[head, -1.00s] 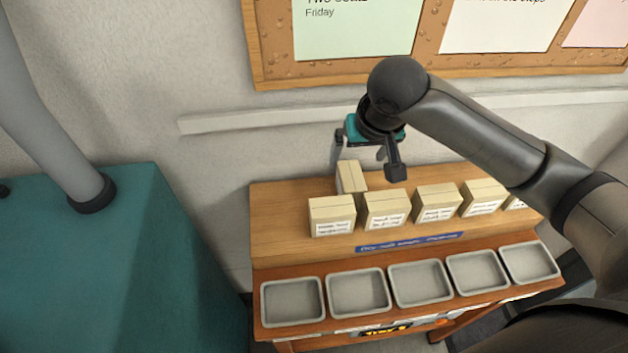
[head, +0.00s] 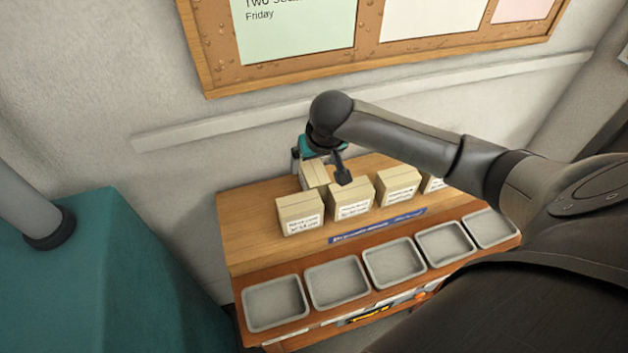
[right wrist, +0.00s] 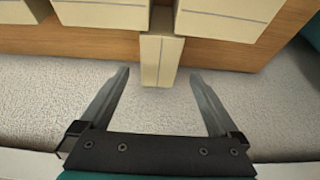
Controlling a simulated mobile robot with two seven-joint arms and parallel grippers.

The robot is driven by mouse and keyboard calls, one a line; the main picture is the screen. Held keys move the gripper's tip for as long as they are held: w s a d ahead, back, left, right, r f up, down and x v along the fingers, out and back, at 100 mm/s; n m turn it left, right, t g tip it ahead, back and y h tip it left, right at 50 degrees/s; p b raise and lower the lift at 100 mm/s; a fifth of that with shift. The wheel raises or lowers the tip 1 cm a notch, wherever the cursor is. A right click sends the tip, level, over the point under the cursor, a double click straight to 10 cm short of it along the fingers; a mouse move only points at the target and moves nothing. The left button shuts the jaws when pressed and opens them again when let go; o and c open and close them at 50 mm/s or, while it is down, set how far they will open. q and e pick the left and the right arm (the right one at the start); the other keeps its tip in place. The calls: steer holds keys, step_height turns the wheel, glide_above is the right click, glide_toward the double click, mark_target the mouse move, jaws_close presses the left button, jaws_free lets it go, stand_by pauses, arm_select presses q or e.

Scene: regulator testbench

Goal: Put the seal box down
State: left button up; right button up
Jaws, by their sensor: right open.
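A small cream seal box (head: 314,174) stands at the back of the wooden shelf, behind the row of similar boxes. My right gripper (head: 320,170) is open beside and above it, at the wall side. In the right wrist view, the two fingers (right wrist: 161,75) are spread apart with a narrow cream box (right wrist: 160,58) just ahead of the gap between their tips. I cannot tell whether a finger touches it. The box sits at the shelf's edge, and its label is not visible. My left gripper is not in view.
Several labelled cream boxes (head: 299,213) stand in a row on the wooden shelf (head: 245,235). Several grey trays (head: 274,303) sit in front and look empty. A teal block (head: 90,270) is at the left. The wall with a rail (head: 240,120) is close behind.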

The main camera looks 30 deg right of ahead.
mark_target(315, 171)
steer(key=f, duration=0.4)
steer(key=shift+w+d, duration=0.15)
steer(key=shift+w, duration=0.1)
steer(key=shift+w+f, duration=0.25)
steer(key=shift+f, duration=0.2)
steer(key=shift+r, duration=0.1)
jaws_close()
